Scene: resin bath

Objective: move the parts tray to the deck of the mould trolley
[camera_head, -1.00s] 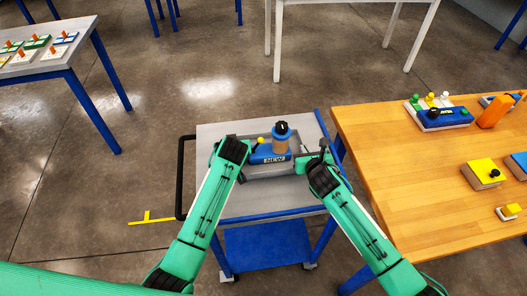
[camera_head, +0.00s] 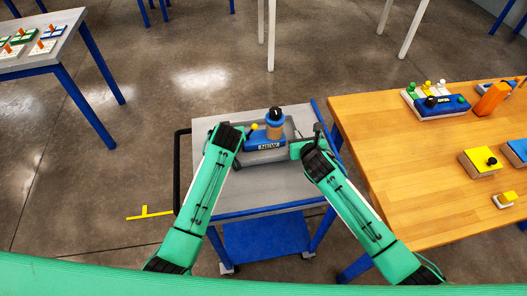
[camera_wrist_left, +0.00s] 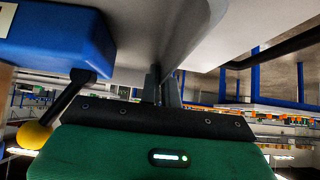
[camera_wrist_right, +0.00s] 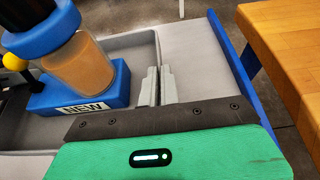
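The grey parts tray (camera_head: 265,157) is over the deck of the mould trolley (camera_head: 258,188), a grey top with blue edges. I cannot tell whether its base touches the deck. It holds a blue block (camera_wrist_right: 108,92) labelled NEW, an amber bottle (camera_wrist_right: 82,66) with a blue collar, and a yellow-knobbed lever (camera_wrist_left: 36,134). My right gripper (camera_wrist_right: 155,88) is shut on the tray's right wall; it also shows in the head view (camera_head: 298,149). My left gripper (camera_wrist_left: 165,86) is shut on the left wall; its fingertips are hidden in the head view.
A wooden table (camera_head: 400,165) with blue and yellow blocks stands close on the right of the trolley. A black handle (camera_head: 178,172) is on the trolley's left side. A grey table (camera_head: 55,48) stands at the far left. A yellow mark (camera_head: 147,213) lies on the floor.

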